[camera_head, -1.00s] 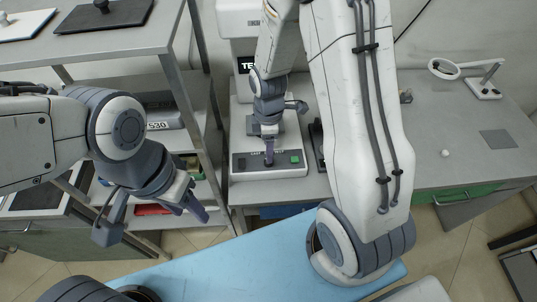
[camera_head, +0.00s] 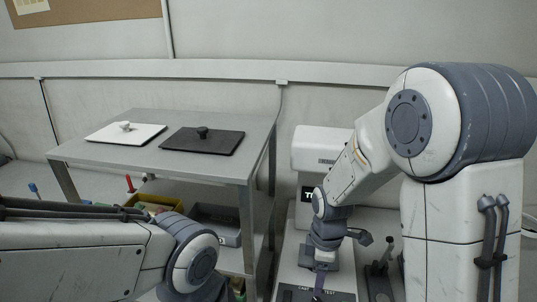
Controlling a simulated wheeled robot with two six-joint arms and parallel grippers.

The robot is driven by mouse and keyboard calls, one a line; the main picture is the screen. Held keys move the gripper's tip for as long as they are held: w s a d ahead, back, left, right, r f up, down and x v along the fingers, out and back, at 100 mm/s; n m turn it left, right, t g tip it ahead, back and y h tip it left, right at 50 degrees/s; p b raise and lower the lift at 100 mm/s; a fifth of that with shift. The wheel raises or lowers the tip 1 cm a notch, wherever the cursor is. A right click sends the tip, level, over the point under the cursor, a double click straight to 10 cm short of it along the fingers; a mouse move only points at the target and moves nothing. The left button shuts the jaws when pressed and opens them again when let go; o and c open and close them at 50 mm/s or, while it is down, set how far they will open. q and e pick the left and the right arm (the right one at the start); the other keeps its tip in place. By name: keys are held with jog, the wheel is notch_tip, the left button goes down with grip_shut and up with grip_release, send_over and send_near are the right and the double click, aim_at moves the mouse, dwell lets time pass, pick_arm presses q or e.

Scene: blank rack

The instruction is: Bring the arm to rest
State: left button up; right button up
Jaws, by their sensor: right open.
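My right arm comes in from the right and reaches down to the white tester (camera_head: 322,150). My right gripper (camera_head: 319,287) is open and empty. Its fingers point down at the tester's dark front panel (camera_head: 290,294), near the label TEST. Whether they touch the panel cannot be told, as the lower part is cut off by the frame. My left arm (camera_head: 90,255) lies low across the left, and its gripper is below the picture.
A grey metal rack (camera_head: 110,147) stands at the left. On its top lie a white plate (camera_head: 108,134) and a black plate (camera_head: 190,142), each with a knob. A yellow bin (camera_head: 160,203) sits on the shelf below. A lever (camera_head: 381,266) stands right of the tester.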

jog(key=s+a+r+m, duration=0.3)
jog(key=s+a+r, duration=0.2)
jog(key=s, duration=0.4)
jog(key=s+a+r+m+y, duration=0.1)
jog(key=s+a+r+m, duration=0.3)
jog(key=s, duration=0.5)
jog(key=shift+a+r, duration=0.55)
jog(key=shift+a, duration=0.5)
